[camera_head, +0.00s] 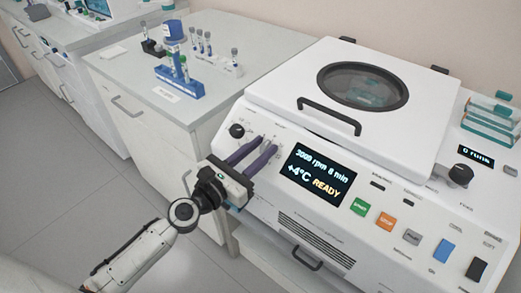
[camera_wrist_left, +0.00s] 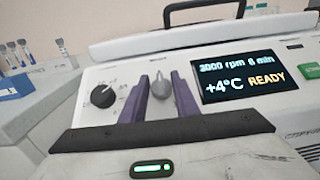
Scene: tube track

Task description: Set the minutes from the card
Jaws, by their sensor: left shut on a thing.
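The white centrifuge (camera_head: 255,110) has a dark display (camera_head: 316,175) reading 3000 rpm, a minutes figure, +4°C and READY. The minutes digit is small and looks like 8 or 6. My left gripper (camera_head: 256,152) has its purple fingers on either side of a grey knob (camera_wrist_left: 161,97) left of the display, shut on it. In the head view the fingers mostly hide this knob. A second, black knob (camera_head: 237,130) sits just left of it, free; it also shows in the wrist view (camera_wrist_left: 103,96). A small white card (camera_head: 166,94) lies on the bench, its print unreadable. My right gripper is out of view.
Green, orange, grey, blue and black buttons (camera_head: 386,221) line the panel right of the display. The round-windowed lid (camera_head: 350,70) is closed, with a black handle (camera_head: 328,115). A blue tube rack (camera_head: 180,86) stands on the left bench (camera_head: 120,70).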

